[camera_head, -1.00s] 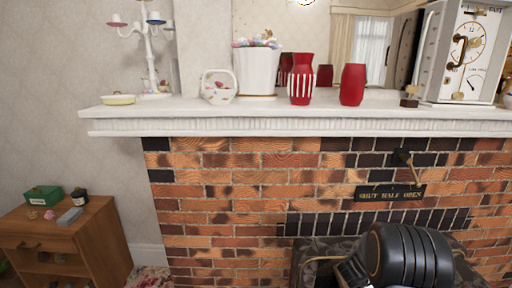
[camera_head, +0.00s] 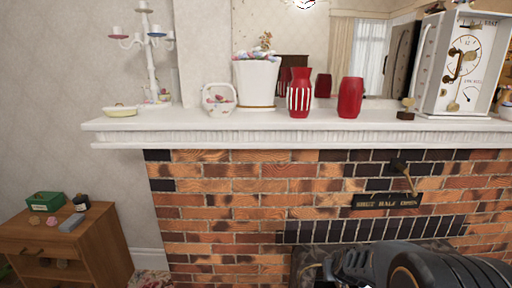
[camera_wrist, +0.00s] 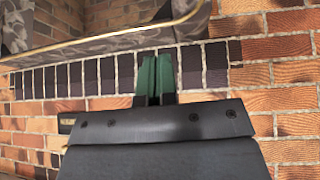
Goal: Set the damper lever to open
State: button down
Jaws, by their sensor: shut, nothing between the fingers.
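The damper lever (camera_head: 405,175) is a brass rod on a dark pivot set in the brick chimney breast. It slants down to the right, its tip near the OPEN end of the dark plate (camera_head: 386,201) lettered SHUT, HALF, OPEN. My gripper (camera_wrist: 156,62) has green fingers, shut together and empty, in front of the black upright bricks. In the wrist view, which looks upside down, part of the plate (camera_wrist: 66,124) shows at the lower left; the lever cannot be made out there. My arm is low right in the head view, apart from and below the lever.
A patterned fireplace surround with a brass rail (camera_wrist: 110,40) lies below the plate. A wooden cabinet (camera_head: 80,245) stands left.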

jog(key=s+a+r+g+p, duration=0.1)
jog(key=s+a+r+p, duration=0.1)
jog(key=s+r, duration=0.4)
jog(key=s+a+r+g+p, duration=0.1)
jog(key=s+a+r+p, duration=0.2)
jog(key=r, duration=0.5)
jog(key=s+a+r+g+y+p, duration=0.1)
jog(key=s+a+r+p, duration=0.2)
jog(key=s+r, duration=0.3)
jog(key=s+p, duration=0.1)
jog(key=s, duration=0.1)
jog(key=shift+s+r+n, duration=0.3)
jog(key=shift+r+n, duration=0.1)
